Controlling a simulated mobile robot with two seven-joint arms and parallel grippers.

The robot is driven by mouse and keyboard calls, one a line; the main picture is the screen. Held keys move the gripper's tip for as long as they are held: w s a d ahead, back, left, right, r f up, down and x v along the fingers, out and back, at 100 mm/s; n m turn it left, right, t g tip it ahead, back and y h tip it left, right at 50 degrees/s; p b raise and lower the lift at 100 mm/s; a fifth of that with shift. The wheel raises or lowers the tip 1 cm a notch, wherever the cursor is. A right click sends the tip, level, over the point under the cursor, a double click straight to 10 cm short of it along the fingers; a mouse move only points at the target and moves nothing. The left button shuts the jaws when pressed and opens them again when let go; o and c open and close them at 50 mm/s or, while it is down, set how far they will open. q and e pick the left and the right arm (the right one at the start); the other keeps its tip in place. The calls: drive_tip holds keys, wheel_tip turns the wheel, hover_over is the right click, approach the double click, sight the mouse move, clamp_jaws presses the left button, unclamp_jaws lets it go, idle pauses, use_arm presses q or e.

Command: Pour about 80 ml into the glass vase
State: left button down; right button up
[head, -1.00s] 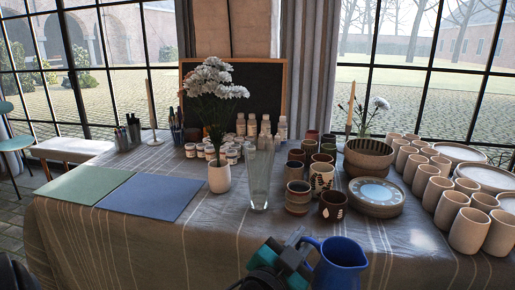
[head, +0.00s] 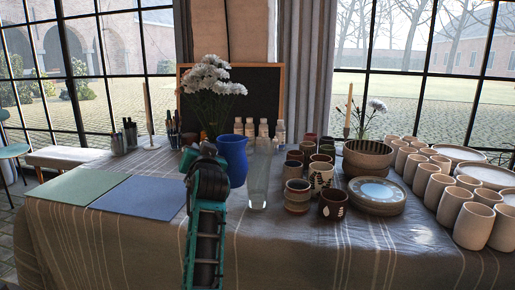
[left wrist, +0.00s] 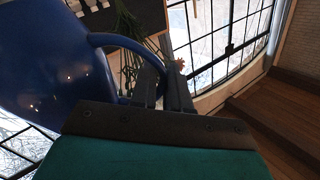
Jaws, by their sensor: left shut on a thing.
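The clear glass vase (head: 258,182) stands upright on the cloth-covered table. I cannot make out any liquid in it. My left gripper (head: 208,152) is shut on the handle of a blue pitcher (head: 234,160). The pitcher is held roughly upright just left of the vase, its rim near the height of the vase's top. In the left wrist view the pitcher (left wrist: 50,70) fills the upper left, with its handle at the gripper's fingers (left wrist: 160,88). The pitcher's inside is hidden. My right gripper is not in view.
White flowers (head: 213,80) stand behind my left arm, which hides their pot. Several cups (head: 297,196), a bowl (head: 369,158) and stacked plates (head: 376,196) stand right of the vase. Green (head: 75,188) and blue (head: 140,197) mats lie left. The table's front is clear.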

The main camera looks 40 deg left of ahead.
use_arm(q)
drive_tip(key=s+a+n+g+y+b, duration=0.1)
drive_tip(key=s+a+n+g, duration=0.1)
drive_tip(key=a, duration=0.4)
drive_tip(key=shift+s+a+g+y, duration=0.2)
drive_tip(key=shift+g+y, duration=0.1)
drive_tip(key=shift+g, duration=0.2)
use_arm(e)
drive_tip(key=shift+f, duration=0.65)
use_arm(q)
drive_tip(key=shift+d, duration=0.1)
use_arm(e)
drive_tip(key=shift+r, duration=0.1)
